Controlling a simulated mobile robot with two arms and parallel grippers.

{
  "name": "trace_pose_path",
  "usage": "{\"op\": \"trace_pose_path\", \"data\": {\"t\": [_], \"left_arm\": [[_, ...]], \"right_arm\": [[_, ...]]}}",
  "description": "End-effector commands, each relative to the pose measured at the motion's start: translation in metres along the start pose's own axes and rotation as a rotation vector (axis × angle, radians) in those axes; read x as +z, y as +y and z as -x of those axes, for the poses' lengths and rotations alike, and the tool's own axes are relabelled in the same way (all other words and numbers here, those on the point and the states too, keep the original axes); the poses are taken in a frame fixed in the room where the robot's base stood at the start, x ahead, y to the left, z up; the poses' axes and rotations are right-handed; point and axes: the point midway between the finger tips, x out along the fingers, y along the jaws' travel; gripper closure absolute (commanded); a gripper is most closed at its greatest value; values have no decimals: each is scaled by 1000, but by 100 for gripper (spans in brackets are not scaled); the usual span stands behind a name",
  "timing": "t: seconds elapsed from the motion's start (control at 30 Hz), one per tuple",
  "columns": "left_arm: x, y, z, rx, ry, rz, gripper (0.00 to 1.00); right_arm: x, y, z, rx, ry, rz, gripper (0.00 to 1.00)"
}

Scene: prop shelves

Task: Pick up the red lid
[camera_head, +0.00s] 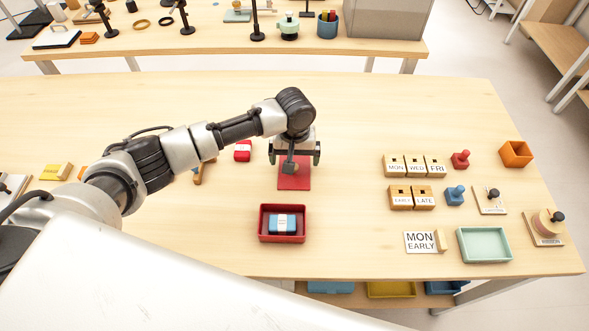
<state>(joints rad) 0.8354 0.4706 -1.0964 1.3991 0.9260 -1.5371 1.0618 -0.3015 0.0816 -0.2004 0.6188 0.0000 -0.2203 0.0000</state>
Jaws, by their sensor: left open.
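The red lid (294,182) is a flat red square lying on the table behind the red box. My left gripper (294,155) is open above it, with its fingers spread to the left and right. A dark knob-like part shows between the fingers over the lid; I cannot tell whether it belongs to the lid. The far part of the lid is hidden by the gripper. The red box (262,228) stands open just in front of the lid, with a blue labelled block (282,223) inside. My right gripper is not in view.
A small red block (242,150) lies left of the gripper. On the right are wooden day blocks (415,165), red and blue knobbed pieces, an orange box (516,154) and a mint tray (484,244). The table between the lid and the day blocks is clear.

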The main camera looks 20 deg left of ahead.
Motion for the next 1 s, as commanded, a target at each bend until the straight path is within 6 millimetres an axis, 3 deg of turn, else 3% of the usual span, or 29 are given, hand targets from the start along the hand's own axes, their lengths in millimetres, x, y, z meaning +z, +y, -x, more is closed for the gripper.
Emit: {"op": "trace_pose_path", "data": {"t": [0.13,0.4,0.43,0.67,1.0], "left_arm": [[0,0,-18,0,0,0,0],[0,0,-22,1,1,-1,0],[0,0,-22,1,1,-1,2],[0,0,-21,1,1,-1,36],[0,0,-17,2,2,-1,37]], "right_arm": [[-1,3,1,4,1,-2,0],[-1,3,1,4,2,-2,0],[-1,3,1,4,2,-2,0],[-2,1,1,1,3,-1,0],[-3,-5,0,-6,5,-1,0]]}}
